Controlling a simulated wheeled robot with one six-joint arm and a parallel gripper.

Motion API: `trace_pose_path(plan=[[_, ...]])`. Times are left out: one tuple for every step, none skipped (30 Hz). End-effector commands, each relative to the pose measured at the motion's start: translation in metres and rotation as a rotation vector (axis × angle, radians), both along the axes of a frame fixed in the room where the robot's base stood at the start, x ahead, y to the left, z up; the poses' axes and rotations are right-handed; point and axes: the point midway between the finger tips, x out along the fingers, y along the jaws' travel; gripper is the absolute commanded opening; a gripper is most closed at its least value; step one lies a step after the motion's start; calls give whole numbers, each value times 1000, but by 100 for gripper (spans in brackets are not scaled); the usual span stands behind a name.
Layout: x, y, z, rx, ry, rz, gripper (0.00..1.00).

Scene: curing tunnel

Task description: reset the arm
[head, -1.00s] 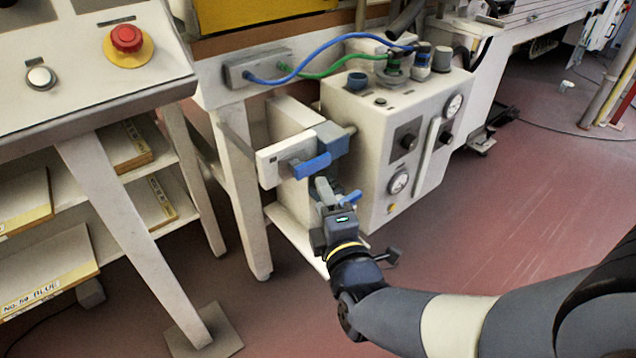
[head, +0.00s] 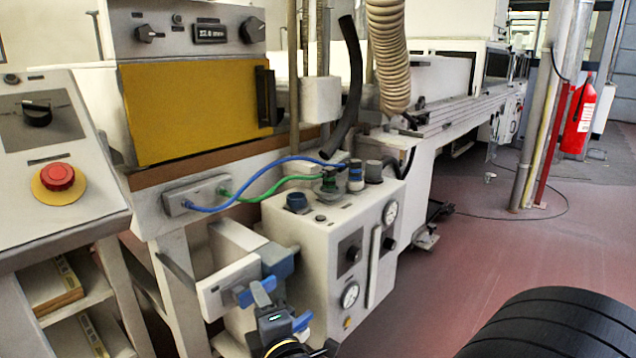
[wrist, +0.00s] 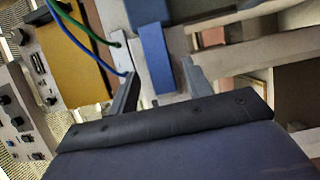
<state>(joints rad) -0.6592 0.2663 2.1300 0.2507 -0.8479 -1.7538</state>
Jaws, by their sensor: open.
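My gripper (head: 275,305) is at the bottom of the head view, in front of the white unit with gauges and just below a blue lever (head: 254,292). In the wrist view, my gripper (wrist: 160,72) is open, its two fingers apart and pointing at the blue lever (wrist: 157,58). The lever shows between and just beyond the fingertips, and I cannot tell if they touch it. Nothing is held. Most of my arm is out of the head view.
The white gauge unit (head: 327,255) stands close to my gripper, with a blue hose (head: 250,193) and a green hose (head: 270,187) above. A control desk with a red button (head: 57,177) is at left. A fire extinguisher (head: 580,120) stands far right.

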Motion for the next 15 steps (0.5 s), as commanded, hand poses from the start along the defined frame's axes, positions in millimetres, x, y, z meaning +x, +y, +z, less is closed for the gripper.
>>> trace_pose_path(plan=[[8,4,-2,0,0,-1,47],[12,5,-2,0,1,-1,47],[17,8,-1,0,0,-2,47],[20,10,-1,1,0,-2,47],[22,11,-1,0,1,-1,47],[26,13,-1,0,1,-1,47],[28,14,-1,0,1,-1,47],[30,15,-1,0,1,-1,47],[32,16,0,1,0,-1,47],[33,16,0,1,0,-1,47],[34,17,0,0,0,-1,47],[33,16,1,5,6,-1,47],[33,16,1,7,9,-1,47],[33,16,1,8,11,-1,47],[33,16,0,9,11,-1,47]])
